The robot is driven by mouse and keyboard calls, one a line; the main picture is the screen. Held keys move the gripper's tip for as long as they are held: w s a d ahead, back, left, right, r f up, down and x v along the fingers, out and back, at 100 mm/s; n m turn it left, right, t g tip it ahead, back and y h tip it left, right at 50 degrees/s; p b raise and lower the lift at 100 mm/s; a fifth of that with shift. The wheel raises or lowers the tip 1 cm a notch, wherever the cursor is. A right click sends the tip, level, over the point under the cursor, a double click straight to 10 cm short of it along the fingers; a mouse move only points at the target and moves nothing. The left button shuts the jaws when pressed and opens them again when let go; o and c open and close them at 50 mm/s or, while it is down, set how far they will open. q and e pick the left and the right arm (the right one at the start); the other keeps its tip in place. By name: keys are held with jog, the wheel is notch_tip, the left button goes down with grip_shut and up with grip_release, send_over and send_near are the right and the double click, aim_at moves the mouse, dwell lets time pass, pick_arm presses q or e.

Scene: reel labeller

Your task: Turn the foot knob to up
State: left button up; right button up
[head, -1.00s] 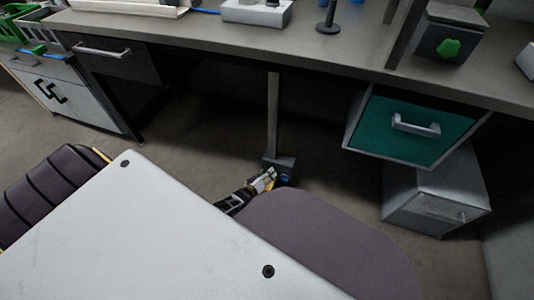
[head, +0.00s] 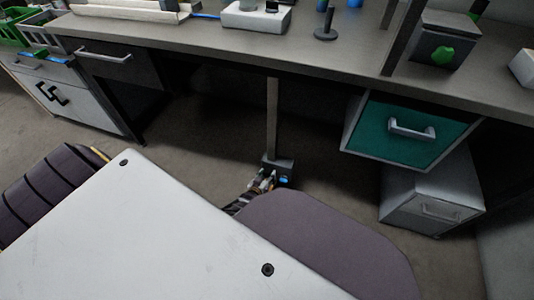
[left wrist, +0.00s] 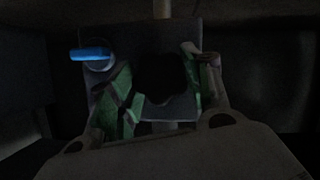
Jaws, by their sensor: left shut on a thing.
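A small dark box (head: 284,166) sits at the foot of a post under the bench. It also shows as a dark plate (left wrist: 184,30) in the left wrist view. A dark round knob (left wrist: 160,76) is on its face, and a blue lever (left wrist: 90,54) is at its upper left; the lever also shows in the head view (head: 284,181). My left gripper (head: 264,181) is at the box. In the left wrist view its green-padded fingers (left wrist: 158,88) are on both sides of the knob, shut on it. The knob's marking is too dark to read. My right gripper is not in view.
The bench top (head: 330,45) overhangs the box, and a grey post (head: 272,115) rises behind it. A teal drawer (head: 405,130) and a white cabinet (head: 425,200) stand to the right. A purple-grey seat-like surface (head: 330,245) and a white panel (head: 150,235) fill the foreground.

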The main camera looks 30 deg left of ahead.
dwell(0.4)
pick_arm(q)
jog(key=o, duration=1)
jog(key=shift+o, duration=0.2)
jog(key=shift+s, duration=0.1)
jog(key=shift+s+d+r, duration=0.15)
jog(key=shift+s+r, duration=0.1)
jog(key=shift+s, duration=0.4)
jog(key=v, duration=1)
jog(key=shift+s+d+r, duration=0.1)
jog(key=shift+d, duration=0.05)
